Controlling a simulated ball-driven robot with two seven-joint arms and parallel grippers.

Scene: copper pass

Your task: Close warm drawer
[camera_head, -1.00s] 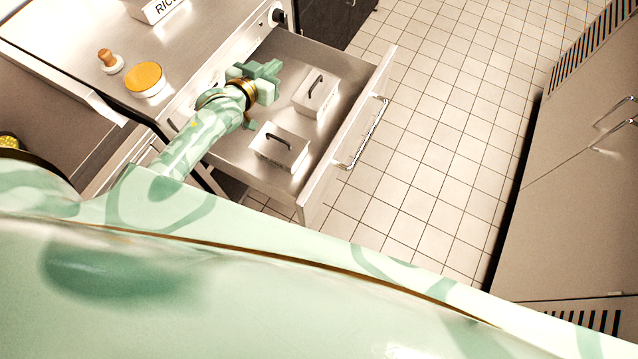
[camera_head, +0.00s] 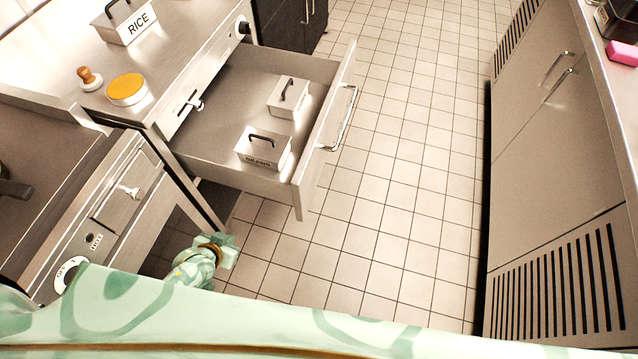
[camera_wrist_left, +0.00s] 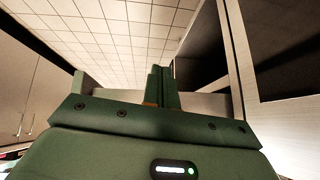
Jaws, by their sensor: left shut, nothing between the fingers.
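The warm drawer (camera_head: 210,148) stands pulled out of the steel counter in the head view. Its front panel (camera_head: 322,135) carries a bar handle (camera_head: 343,118) on the outer side. Two lidded steel boxes with dark handles, a near one (camera_head: 263,148) and a far one (camera_head: 288,97), sit inside. My left gripper (camera_head: 232,250) is low in front of the counter, below and apart from the drawer in the picture. Its fingers (camera_wrist_left: 163,86) are together and empty in the left wrist view. My right gripper is not in view.
A box marked RICE (camera_head: 128,22), a round orange-topped tub (camera_head: 127,90) and a wooden-handled tool (camera_head: 90,79) stand on the counter. A control panel with a dial (camera_head: 70,272) is at lower left. Tiled floor (camera_head: 410,150) is clear up to the right-hand cabinets (camera_head: 555,130).

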